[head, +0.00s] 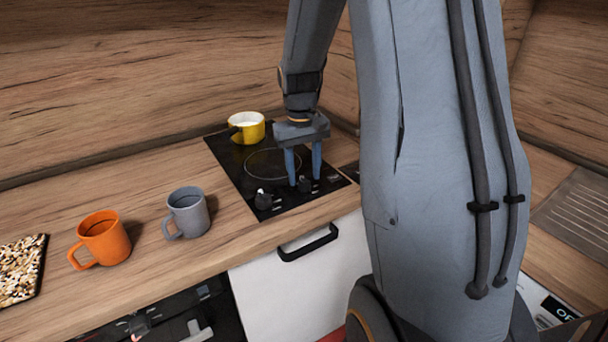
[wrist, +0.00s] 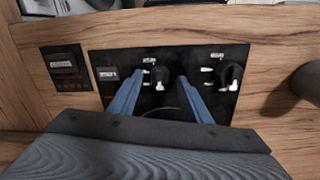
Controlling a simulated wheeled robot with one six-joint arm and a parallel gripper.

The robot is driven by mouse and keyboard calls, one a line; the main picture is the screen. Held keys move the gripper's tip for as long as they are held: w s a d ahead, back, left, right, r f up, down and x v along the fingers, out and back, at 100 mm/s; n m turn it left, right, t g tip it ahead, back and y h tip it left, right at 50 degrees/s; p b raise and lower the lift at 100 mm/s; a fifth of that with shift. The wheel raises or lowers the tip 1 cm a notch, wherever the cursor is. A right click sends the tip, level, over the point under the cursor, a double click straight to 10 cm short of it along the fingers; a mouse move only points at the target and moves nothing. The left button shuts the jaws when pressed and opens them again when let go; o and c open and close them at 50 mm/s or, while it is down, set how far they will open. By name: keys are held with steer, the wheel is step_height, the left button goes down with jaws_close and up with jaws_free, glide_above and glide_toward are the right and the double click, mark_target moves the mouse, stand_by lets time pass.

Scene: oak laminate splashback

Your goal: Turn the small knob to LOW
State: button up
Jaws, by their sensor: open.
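The black hob panel (head: 228,158) is set in the wooden counter and has two dark knobs near its front edge. The small knob (head: 305,186) is the right one in the head view; it also shows in the wrist view (wrist: 160,74). My gripper (head: 304,180) points down over it, open, with one blue finger on each side. In the wrist view my gripper (wrist: 159,82) shows the knob between the fingertips; I cannot tell whether they touch it. A white mark shows on its lower side there. Small pale labels surround it, too small to read.
A bigger knob (head: 263,199) stands just left of my gripper. A yellow pot (head: 246,127) is at the hob's back. A grey mug (head: 187,212), an orange mug (head: 103,238) and a speckled board (head: 20,268) stand left. A dark handle (head: 308,244) is below the counter edge.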

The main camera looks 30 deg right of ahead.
steer(key=shift+f, duration=1)
steer(key=c, duration=1)
steer(key=shift+c, duration=0.2)
steer(key=shift+m, duration=0.3)
steer(key=m+p, duration=0.1)
steer(key=m, duration=0.3)
steer(key=m+p, duration=0.1)
steer(key=m, duration=0.4)
steer(key=shift+w, duration=0.15)
steer(key=shift+r, duration=0.1)
